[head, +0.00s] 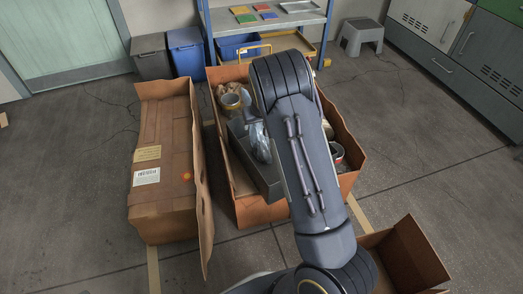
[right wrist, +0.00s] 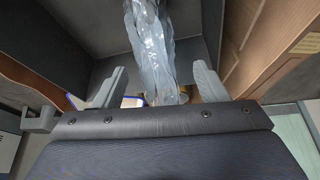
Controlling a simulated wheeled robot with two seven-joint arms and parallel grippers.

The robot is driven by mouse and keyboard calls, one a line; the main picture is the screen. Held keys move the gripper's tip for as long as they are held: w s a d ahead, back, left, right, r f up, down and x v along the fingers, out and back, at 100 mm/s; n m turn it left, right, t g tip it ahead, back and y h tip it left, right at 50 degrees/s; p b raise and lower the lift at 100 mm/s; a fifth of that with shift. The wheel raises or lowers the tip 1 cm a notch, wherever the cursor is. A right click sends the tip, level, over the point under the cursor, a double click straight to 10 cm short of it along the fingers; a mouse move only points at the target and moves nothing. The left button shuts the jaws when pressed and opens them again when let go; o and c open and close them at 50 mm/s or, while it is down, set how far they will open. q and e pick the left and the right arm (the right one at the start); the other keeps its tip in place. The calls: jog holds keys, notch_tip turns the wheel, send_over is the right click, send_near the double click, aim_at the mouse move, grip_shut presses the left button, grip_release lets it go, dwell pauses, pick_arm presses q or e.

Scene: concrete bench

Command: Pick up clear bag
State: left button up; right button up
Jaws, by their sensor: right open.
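The clear bag (head: 260,142) is a crumpled, see-through, bluish bag in a grey bin (head: 266,180) inside the middle cardboard box (head: 247,208). In the right wrist view the bag (right wrist: 152,40) hangs across the middle, between the two grey fingers of my right gripper (right wrist: 155,82). These fingers are spread wide, with a gap on each side of the bag. In the head view my right forearm covers part of the box and hides most of the gripper. My left gripper is not seen.
A closed brown carton (head: 162,165) stands close on the left. A blue-framed shelf (head: 265,20) and yellow cart stand behind. Another open carton (head: 405,258) is at the lower right. Floor is free at far left and right.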

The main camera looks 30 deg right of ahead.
jog(key=shift+c, duration=0.3)
grip_shut()
dwell(0.3)
